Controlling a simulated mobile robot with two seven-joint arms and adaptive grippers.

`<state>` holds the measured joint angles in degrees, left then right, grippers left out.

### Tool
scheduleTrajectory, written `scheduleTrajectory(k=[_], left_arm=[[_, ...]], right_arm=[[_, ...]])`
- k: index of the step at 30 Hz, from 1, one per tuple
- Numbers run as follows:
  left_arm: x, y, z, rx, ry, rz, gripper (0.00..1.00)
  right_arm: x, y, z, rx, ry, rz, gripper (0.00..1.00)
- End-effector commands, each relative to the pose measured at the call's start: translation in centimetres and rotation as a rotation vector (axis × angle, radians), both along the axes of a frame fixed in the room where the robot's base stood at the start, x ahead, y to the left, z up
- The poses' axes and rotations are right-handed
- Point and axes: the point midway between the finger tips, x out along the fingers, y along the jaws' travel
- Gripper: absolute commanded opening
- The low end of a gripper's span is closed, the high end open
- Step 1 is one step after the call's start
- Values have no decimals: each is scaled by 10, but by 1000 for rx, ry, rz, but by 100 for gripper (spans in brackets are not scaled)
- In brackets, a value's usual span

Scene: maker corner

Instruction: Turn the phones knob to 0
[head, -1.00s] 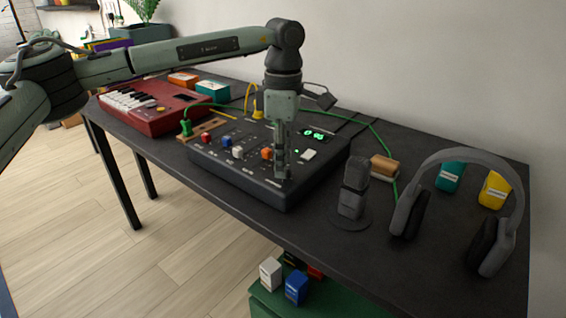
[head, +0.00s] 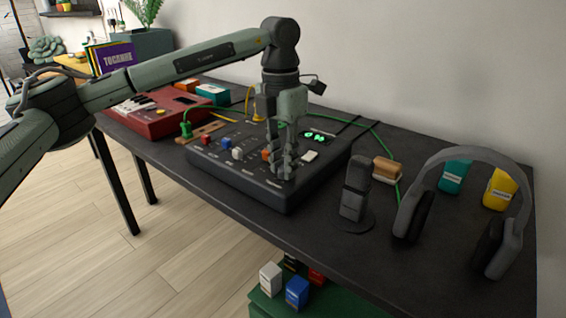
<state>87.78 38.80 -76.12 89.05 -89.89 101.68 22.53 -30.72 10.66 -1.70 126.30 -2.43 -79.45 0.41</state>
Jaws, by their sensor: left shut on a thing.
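A dark mixer (head: 240,181) with coloured fader caps lies on the table in the head view. Its small display (head: 316,135) shows green digits too small to read surely. My left gripper (head: 283,172) points straight down at the mixer's front right part. It is shut on the phones knob, which its fingers hide almost wholly, so I cannot read the knob's pointer. My right gripper is out of view.
A microphone (head: 355,188) on a round stand and grey headphones (head: 463,160) are right of the mixer. A red keyboard (head: 160,120) stands to its left. A green cable runs behind.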

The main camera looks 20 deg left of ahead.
Motion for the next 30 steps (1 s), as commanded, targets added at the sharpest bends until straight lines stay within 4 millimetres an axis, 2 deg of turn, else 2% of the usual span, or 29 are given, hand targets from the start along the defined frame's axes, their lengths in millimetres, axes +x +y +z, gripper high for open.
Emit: scheduleTrajectory(k=[11,30], left_arm=[[0,-1,0,-3,-4,356,0],[0,-2,1,-4,-4,965,0]], right_arm=[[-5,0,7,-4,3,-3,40],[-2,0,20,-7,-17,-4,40]])
